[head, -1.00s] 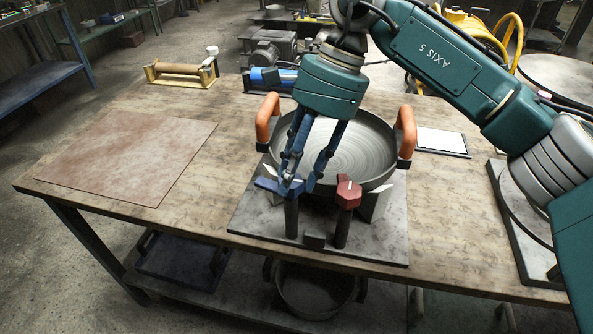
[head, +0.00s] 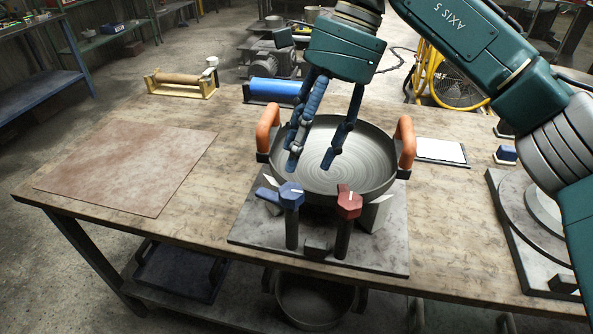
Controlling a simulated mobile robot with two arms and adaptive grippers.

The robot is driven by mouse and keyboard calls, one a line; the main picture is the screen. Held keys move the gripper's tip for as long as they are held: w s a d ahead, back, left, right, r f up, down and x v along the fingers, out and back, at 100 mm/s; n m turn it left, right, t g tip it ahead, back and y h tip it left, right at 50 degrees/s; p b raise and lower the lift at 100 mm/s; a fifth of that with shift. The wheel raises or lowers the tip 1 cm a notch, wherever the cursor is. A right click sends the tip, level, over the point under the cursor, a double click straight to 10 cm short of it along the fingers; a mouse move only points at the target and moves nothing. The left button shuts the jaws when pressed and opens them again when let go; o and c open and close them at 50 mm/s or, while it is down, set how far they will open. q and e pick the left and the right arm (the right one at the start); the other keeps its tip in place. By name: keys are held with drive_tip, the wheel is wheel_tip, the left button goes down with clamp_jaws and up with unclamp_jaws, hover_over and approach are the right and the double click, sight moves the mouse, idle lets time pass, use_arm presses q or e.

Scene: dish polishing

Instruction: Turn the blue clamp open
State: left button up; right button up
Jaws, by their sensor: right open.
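The blue clamp (head: 290,196) stands on a dark post at the front left of a grey base plate (head: 262,236). Its handle points left and a white mark shows on its top. The red clamp (head: 349,201) stands on a similar post to its right. A round metal dish (head: 375,165) with orange handles sits behind both clamps. My right gripper (head: 310,166) is open and empty, fingers pointing down in front of the dish's interior, above and behind the blue clamp and apart from it. My left gripper is out of view.
A reddish-brown mat (head: 128,166) lies on the table at left. A brown roll (head: 182,82) and a blue roll (head: 274,90) stand along the back edge. A white pad (head: 440,150) lies right of the dish. The table's front left is clear.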

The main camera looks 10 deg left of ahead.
drive_tip(key=v, duration=0.5)
drive_tip(key=shift+r, duration=0.15)
